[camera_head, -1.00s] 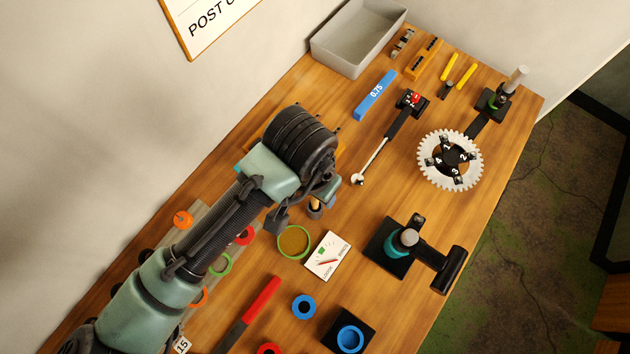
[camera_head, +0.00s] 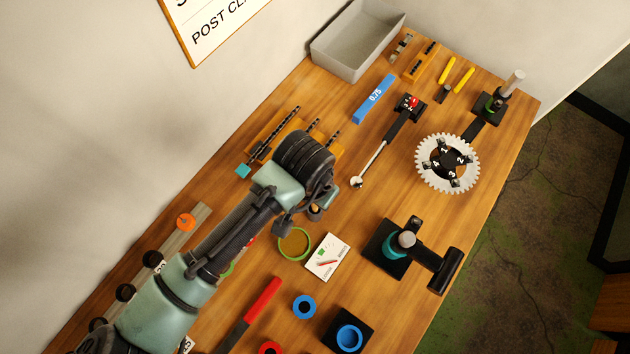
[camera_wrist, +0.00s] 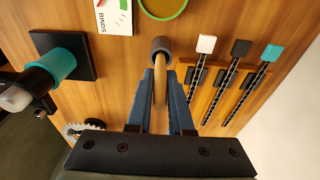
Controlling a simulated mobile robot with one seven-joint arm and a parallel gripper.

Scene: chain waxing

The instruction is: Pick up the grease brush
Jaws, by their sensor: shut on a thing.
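The grease brush has a tan wooden handle and a dark grey, round end. In the wrist view the grease brush (camera_wrist: 160,78) stands between the two blue fingers of my gripper (camera_wrist: 172,100), which is shut on its handle. In the head view my gripper (camera_head: 326,200) is at the middle of the bench, and only a small part of the brush (camera_head: 315,213) shows beneath it. I cannot tell whether the brush is clear of the bench. A green-rimmed pot of brown grease (camera_head: 294,244) is just below-left of the gripper.
A chain rack (camera_head: 262,140) with several chains stands beyond my wrist. A white gauge card (camera_head: 328,257), a black stand with a teal collar (camera_head: 388,250) and a long black-handled tool (camera_head: 385,140) lie around. A white chainring (camera_head: 447,163) is at right.

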